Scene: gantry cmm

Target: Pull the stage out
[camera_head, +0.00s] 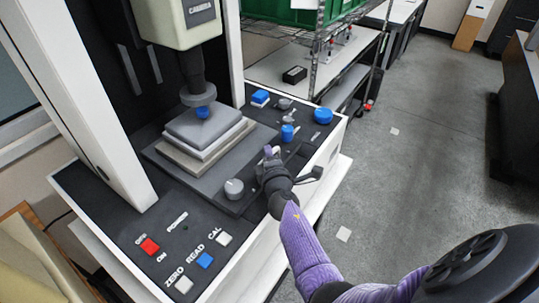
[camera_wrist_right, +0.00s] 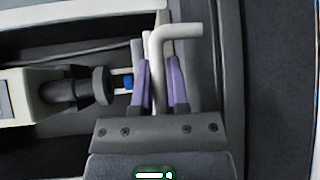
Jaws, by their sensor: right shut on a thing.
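The stage (camera_head: 173,158) is a dark flat plate on the machine's base, bearing a stack of lighter grey stepped plates (camera_head: 205,142) with a blue piece (camera_head: 202,113) on top, right under the probe. My right gripper (camera_head: 270,155) is at the stage's front right edge, and its fingers are small and partly hidden in the head view. In the right wrist view, my right gripper (camera_wrist_right: 160,66) has its purple fingers on both sides of a pale L-shaped handle (camera_wrist_right: 178,31), shut on it. My left gripper is in neither view.
The probe head (camera_head: 193,75) hangs over the stack. Blue and grey knobs (camera_head: 322,116) stand on the panel right of the stage, and a grey knob (camera_head: 234,188) stands near its front corner. Labelled buttons (camera_head: 205,260) lie at the front. Open floor (camera_head: 420,150) is at the right.

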